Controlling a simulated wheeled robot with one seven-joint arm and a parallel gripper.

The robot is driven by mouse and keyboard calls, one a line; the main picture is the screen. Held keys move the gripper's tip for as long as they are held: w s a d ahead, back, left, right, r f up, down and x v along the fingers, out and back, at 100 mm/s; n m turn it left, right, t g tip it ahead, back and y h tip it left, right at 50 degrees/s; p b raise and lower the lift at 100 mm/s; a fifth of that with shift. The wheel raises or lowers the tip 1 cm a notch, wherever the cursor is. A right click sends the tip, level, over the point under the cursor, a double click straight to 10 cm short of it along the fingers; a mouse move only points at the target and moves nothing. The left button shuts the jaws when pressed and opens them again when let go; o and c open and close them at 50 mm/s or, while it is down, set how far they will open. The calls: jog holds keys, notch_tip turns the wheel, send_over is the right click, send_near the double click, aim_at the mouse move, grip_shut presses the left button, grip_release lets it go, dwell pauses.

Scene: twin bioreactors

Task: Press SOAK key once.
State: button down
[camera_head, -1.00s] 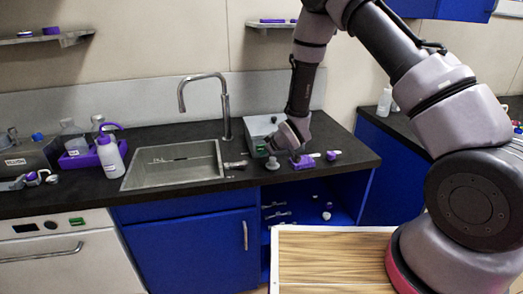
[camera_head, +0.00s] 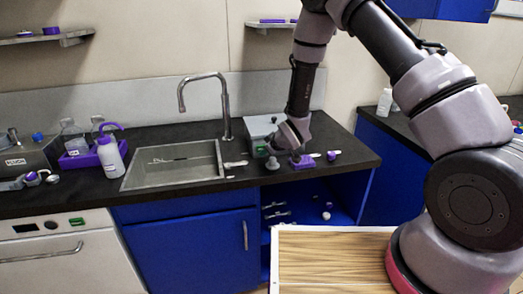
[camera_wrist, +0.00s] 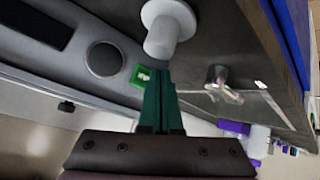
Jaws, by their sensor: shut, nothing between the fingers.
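A small green key (camera_wrist: 140,75) with a pale mark sits on the grey front panel (camera_wrist: 118,30) of a device in the wrist view. Its label is not readable. My gripper (camera_wrist: 158,74) has its green fingers shut, with their tips beside the key, just to its right in that view. I cannot tell whether they touch it. In the head view the grey box (camera_head: 262,124) stands on the counter right of the sink, and my gripper (camera_head: 271,160) is low at its front. The hand partly covers the box there.
The wrist view shows a round dark knob (camera_wrist: 104,58) on the panel, and a white stepped cylinder (camera_wrist: 165,30) close by. In the head view, the sink (camera_head: 174,165) lies left of the box, and a purple holder (camera_head: 303,163) is right of my gripper.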

jog(key=shift+w, duration=0.1)
jog(key=shift+w+a, duration=0.15)
jog(key=shift+w, duration=0.15)
jog(key=shift+w+a, duration=0.1)
jog(key=shift+w, duration=0.3)
dwell(0.9)
jog(key=shift+s, duration=0.15)
jog(key=shift+s+d, duration=0.25)
jog(key=shift+s, duration=0.4)
jog(key=shift+s+d, duration=0.2)
jog(key=shift+s, duration=0.6)
jog(key=shift+s+d, duration=0.25)
jog(key=shift+s, duration=0.55)
jog(key=shift+s+d, duration=0.2)
jog(key=shift+s, duration=0.6)
